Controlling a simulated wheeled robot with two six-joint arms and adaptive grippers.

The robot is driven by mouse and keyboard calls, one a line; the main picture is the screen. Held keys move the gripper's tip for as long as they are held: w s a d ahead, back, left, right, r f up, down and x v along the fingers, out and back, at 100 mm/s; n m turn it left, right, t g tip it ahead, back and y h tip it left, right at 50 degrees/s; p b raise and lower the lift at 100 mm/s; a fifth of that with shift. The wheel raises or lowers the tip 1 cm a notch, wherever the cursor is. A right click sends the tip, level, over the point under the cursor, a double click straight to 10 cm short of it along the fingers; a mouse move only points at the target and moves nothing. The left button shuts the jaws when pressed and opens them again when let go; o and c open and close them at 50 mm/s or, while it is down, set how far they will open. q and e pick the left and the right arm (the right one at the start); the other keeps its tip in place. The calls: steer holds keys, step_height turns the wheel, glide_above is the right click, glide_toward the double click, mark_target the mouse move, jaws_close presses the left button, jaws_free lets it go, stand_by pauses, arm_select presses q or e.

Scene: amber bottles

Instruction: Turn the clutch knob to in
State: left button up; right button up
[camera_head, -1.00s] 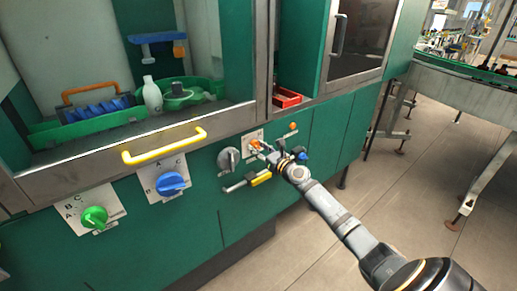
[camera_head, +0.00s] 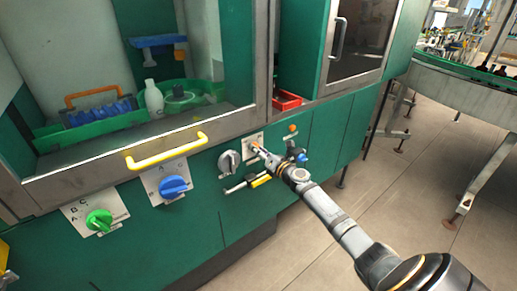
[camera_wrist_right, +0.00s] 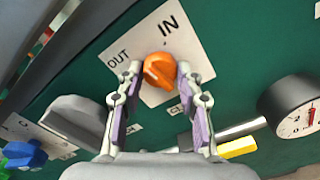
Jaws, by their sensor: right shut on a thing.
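The orange clutch knob (camera_wrist_right: 159,70) sits on a white plate (camera_wrist_right: 185,45) marked OUT at its upper left and IN at its upper right. My right gripper (camera_wrist_right: 158,72) has its fingers on both sides of the knob and is shut on it. I cannot tell exactly which mark the knob points to. In the head view the right gripper (camera_head: 262,152) reaches the small plate (camera_head: 250,138) on the green panel and mostly hides the knob. My left gripper is not in view.
A grey knob (camera_head: 229,162) is left of the plate, with blue (camera_head: 173,187) and green (camera_head: 98,220) knobs farther left. A yellow handle (camera_head: 167,151) juts out above them. A round gauge (camera_wrist_right: 305,115) and a yellow-handled lever (camera_head: 261,181) are close to my right gripper.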

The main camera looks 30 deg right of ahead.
steer(key=m+p, duration=0.5)
steer(key=m, duration=0.5)
steer(key=shift+m, duration=0.6)
steer(key=o, duration=1.2)
steer(key=shift+c, duration=0.2)
steer(key=s+d, duration=0.1)
steer(key=s, duration=1.1)
steer(key=shift+f, duration=0.1)
